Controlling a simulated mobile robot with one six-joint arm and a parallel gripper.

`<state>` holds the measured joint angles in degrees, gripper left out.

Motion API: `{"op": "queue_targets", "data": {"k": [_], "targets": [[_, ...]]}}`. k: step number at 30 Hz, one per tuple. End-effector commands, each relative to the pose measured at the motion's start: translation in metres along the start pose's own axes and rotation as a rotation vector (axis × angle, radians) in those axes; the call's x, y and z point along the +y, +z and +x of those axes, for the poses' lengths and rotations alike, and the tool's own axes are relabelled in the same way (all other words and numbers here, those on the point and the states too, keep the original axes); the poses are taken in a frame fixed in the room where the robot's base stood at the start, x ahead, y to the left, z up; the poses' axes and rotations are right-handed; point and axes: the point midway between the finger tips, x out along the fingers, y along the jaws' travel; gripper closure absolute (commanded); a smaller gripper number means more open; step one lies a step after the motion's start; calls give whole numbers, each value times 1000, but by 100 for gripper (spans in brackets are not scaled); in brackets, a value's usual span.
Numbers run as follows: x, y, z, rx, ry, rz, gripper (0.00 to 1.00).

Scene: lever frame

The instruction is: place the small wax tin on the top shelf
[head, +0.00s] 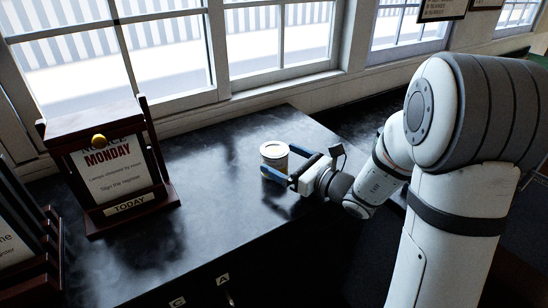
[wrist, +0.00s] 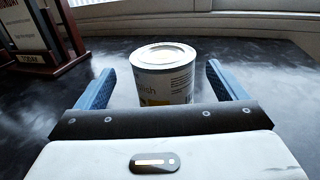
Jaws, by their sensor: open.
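A small tin (head: 273,155) with a pale lid stands upright on the black counter. It also shows in the wrist view (wrist: 164,78), where its label ends in "lish". My gripper (head: 283,163) is open, low over the counter, with its blue fingers reaching toward the tin. In the wrist view the fingers (wrist: 164,85) stand to the left and right of the tin, with a gap on each side. The tin's lower part is hidden behind my gripper's front edge in the wrist view. I cannot make out a top shelf.
A wooden stand (head: 108,165) with a "MONDAY" sheet and a yellow knob stands at the left of the counter (head: 190,215). Another dark wooden rack (head: 25,240) is at the left edge. Windows line the back. The counter between stand and tin is clear.

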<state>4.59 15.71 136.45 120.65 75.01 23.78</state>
Motion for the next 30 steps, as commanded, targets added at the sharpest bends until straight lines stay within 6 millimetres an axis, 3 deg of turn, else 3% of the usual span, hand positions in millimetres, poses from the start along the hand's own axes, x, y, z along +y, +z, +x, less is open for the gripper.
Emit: {"op": "queue_targets", "data": {"k": [10,20,30], "targets": [[-1,7,48,1,4,-1,8],[-1,6,54,1,2,-1,9],[-1,6,54,1,4,-2,37]]}}
